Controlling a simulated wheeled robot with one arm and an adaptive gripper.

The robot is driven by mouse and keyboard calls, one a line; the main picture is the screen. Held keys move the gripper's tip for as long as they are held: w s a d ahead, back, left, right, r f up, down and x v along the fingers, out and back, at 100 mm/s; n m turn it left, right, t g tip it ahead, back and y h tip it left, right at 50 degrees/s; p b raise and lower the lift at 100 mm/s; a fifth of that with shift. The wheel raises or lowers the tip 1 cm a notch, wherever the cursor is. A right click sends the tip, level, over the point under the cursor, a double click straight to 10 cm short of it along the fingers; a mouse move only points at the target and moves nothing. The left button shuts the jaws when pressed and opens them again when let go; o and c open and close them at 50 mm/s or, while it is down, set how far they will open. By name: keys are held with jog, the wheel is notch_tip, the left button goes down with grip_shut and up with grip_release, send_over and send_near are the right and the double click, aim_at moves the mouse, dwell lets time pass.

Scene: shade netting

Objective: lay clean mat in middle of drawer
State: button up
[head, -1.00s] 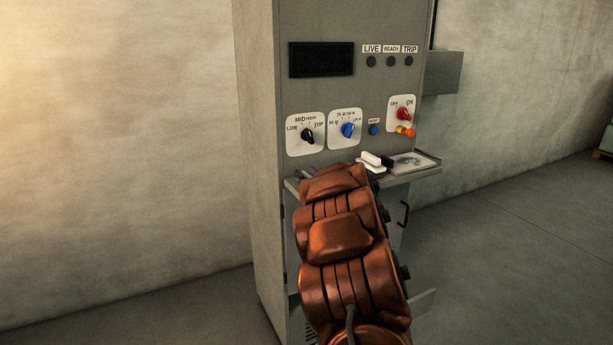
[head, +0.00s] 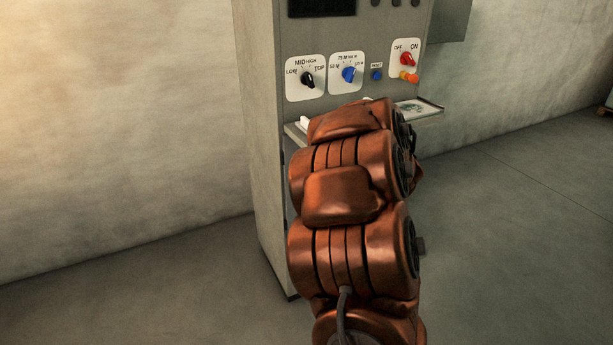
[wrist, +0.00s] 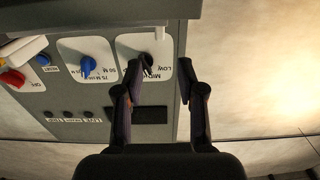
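My gripper shows in the wrist view (wrist: 161,78), which is upside down. Its two dark fingers are apart with nothing seen held between them, in front of the cabinet panel near the black knob. In the head view my arm hides it. No clean mat can be made out for sure. A pale flat piece with a dark greenish pattern (head: 414,107) lies at the right end of the cabinet's shelf. The drawer cannot be made out; my arm covers the cabinet front below the shelf.
The grey cabinet (head: 262,150) carries a black knob (head: 307,80), a blue knob (head: 348,74) and a red switch (head: 407,59). A white item (head: 304,122) shows at the shelf's left end (head: 296,135).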

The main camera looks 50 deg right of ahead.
jog(key=s+a+f+g+y, duration=0.1)
jog(key=s+a+f+g, duration=0.3)
jog(key=a, duration=0.8)
jog(key=s+a+f+g+y, duration=0.1)
jog(key=s+a+f+g, duration=0.3)
jog(key=a, duration=0.8)
jog(key=s+a+f+n+g+y, duration=0.1)
jog(key=s+a+f+g+y, duration=0.1)
jog(key=s+a+g, duration=0.5)
jog(key=s+a+f, duration=0.1)
jog(key=s+a, duration=0.3)
jog(key=a, duration=0.1)
jog(key=shift+a+f, duration=0.25)
jog(key=shift+f, duration=0.15)
jog(key=shift+o, duration=0.5)
jog(key=s+a+n+g+y, duration=0.1)
jog(key=s+a+n+g, duration=0.1)
jog(key=s+a, duration=0.6)
jog(key=shift+s+n+g+y, duration=0.4)
jog(key=shift+s+g, duration=0.5)
jog(key=shift+s, duration=0.35)
jog(key=shift+a, duration=0.1)
jog(key=shift+s, duration=0.1)
